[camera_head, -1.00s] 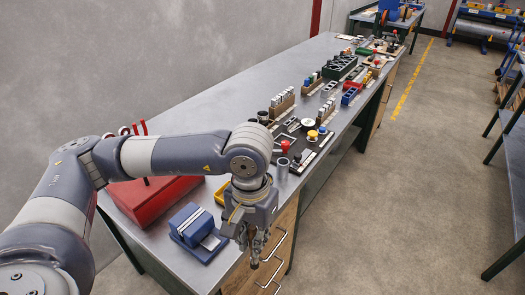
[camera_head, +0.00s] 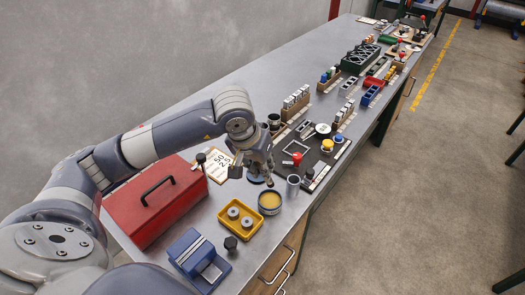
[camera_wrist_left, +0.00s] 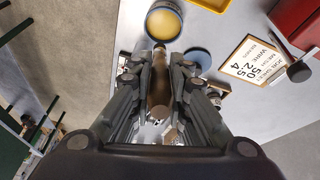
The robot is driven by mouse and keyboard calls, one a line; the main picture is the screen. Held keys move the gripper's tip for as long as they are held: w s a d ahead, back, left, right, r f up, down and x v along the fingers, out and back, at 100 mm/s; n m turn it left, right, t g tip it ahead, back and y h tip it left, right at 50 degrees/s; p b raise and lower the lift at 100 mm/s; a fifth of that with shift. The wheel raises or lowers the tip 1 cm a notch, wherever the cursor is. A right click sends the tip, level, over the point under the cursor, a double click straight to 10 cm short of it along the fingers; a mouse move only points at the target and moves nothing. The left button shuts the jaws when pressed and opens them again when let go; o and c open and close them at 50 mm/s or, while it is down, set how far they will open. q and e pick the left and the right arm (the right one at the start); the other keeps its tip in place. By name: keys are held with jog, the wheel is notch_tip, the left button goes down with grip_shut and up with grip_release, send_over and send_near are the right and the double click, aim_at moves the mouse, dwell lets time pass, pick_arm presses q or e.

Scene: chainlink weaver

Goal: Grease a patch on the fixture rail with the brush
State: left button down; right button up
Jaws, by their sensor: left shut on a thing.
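My left gripper (camera_head: 262,178) hangs over the bench, just behind a round tin of yellow-tan grease (camera_head: 269,202). In the left wrist view its fingers (camera_wrist_left: 160,85) are closed around a brown, handle-like object, which looks like the brush (camera_wrist_left: 159,82). Its bristle end cannot be made out. The grease tin also shows in the wrist view (camera_wrist_left: 164,20), beyond the fingertips. A dark fixture board (camera_head: 318,165) with a red knob and a yellow knob lies to the right of the gripper. I cannot tell which part is the rail. My right gripper is not in view.
A red toolbox (camera_head: 152,205), a yellow tray (camera_head: 240,219) and a blue vise-like block (camera_head: 198,260) stand at the front left. Bare bench lies along the back.

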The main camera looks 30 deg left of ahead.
pick_arm(q)
notch_tip(320, 180, down, 6)
jog(key=shift+s+d+r+b, duration=0.1)
jog(key=shift+d+r+b, duration=0.05)
jog(key=shift+b, duration=0.9)
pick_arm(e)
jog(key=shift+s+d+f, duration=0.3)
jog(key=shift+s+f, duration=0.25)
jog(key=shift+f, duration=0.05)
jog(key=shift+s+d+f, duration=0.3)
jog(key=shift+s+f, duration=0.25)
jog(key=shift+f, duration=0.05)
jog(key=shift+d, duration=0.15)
pick_arm(q)
jog(key=shift+f+b, duration=0.4)
jog(key=shift+b, duration=0.05)
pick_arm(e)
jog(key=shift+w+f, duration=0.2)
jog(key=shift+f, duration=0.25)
pick_arm(q)
jog(key=shift+f, duration=0.2)
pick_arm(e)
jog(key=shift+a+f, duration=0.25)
pick_arm(q)
jog(key=shift+b, duration=0.45)
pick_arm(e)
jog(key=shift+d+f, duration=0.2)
